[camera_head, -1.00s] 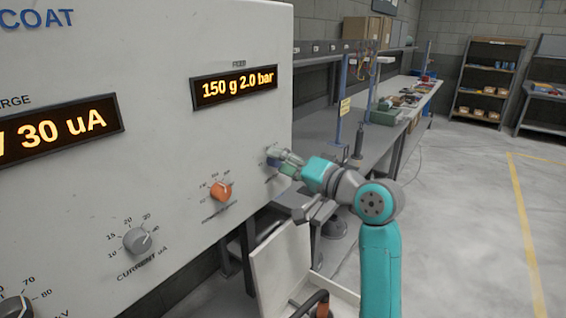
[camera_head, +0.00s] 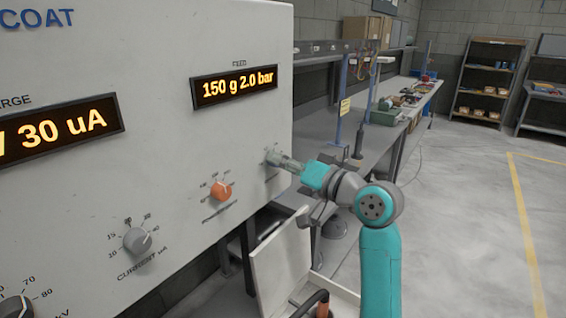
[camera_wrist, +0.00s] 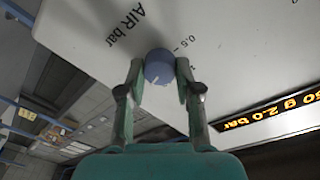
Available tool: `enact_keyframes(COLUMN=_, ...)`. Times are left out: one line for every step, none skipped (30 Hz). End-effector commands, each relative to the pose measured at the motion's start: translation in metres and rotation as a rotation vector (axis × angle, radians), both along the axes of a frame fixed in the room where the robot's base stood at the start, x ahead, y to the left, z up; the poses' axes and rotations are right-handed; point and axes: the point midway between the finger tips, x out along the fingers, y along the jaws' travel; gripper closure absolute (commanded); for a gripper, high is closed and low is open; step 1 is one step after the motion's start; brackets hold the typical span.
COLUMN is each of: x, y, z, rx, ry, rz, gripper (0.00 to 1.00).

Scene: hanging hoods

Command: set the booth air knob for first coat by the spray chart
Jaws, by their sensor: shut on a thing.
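My gripper (camera_wrist: 158,75) is shut on a blue-grey round knob (camera_wrist: 158,65) on the panel, with one finger on each side. A white line shows on the knob's face. The panel beside it reads "AIR bar", with scale marks including 0.5; the wrist view is turned, and I cannot tell the exact setting. A lit display (camera_head: 235,87) reads 150 g 2.0 bar. I see no spray chart.
The grey control panel (camera_head: 150,45) also carries an orange knob (camera_head: 221,191), a grey CURRENT knob (camera_head: 137,241) and a dark knob (camera_head: 15,308). A display (camera_head: 60,132) ends in 30 uA. An open white box (camera_head: 283,268) stands below my arm. A workbench stands behind; floor at right is clear.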

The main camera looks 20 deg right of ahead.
Motion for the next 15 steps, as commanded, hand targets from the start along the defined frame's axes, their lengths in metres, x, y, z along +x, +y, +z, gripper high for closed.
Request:
enact_keyframes(x=0.0002, y=-0.0003, z=-0.0002, rx=-0.034, ry=-0.025, rz=-0.001, gripper=1.0)
enact_keyframes(x=0.0002, y=-0.0003, z=-0.0002, rx=-0.057, ry=-0.041, rz=-0.001, gripper=1.0)
enact_keyframes(x=0.0001, y=-0.0002, z=-0.0002, rx=-0.087, ry=-0.063, rz=0.0, gripper=1.0)
enact_keyframes(x=0.0, y=-0.0002, z=-0.0002, rx=-0.11, ry=-0.081, rz=-0.001, gripper=1.0)
enact_keyframes(x=0.0001, y=-0.0002, z=-0.0002, rx=-0.132, ry=-0.098, rz=-0.001, gripper=1.0)
enact_keyframes(x=0.0, y=-0.0002, z=-0.0002, rx=-0.164, ry=-0.12, rz=-0.001, gripper=1.0)
enact_keyframes(x=0.0, y=-0.0003, z=-0.0003, rx=-0.187, ry=-0.136, rz=-0.001, gripper=1.0)
enact_keyframes(x=0.0001, y=-0.0003, z=-0.0004, rx=-0.21, ry=-0.154, rz=-0.002, gripper=1.0)
enact_keyframes(x=0.0001, y=-0.0003, z=-0.0005, rx=-0.24, ry=-0.175, rz=-0.001, gripper=1.0)
enact_keyframes(x=0.0001, y=-0.0003, z=-0.0006, rx=-0.263, ry=-0.191, rz=-0.001, gripper=1.0)
enact_keyframes(x=0.0, y=-0.0002, z=-0.0007, rx=-0.285, ry=-0.207, rz=-0.001, gripper=1.0)
enact_keyframes(x=0.0, y=-0.0001, z=-0.0007, rx=-0.314, ry=-0.228, rz=0.0, gripper=1.0)
enact_keyframes(x=-0.0002, y=-0.0001, z=-0.0006, rx=-0.335, ry=-0.243, rz=0.0, gripper=1.0)
enact_keyframes(x=-0.0002, y=0.0, z=-0.0007, rx=-0.355, ry=-0.258, rz=-0.001, gripper=1.0)
enact_keyframes(x=-0.0002, y=0.0, z=-0.0007, rx=-0.382, ry=-0.278, rz=-0.001, gripper=1.0)
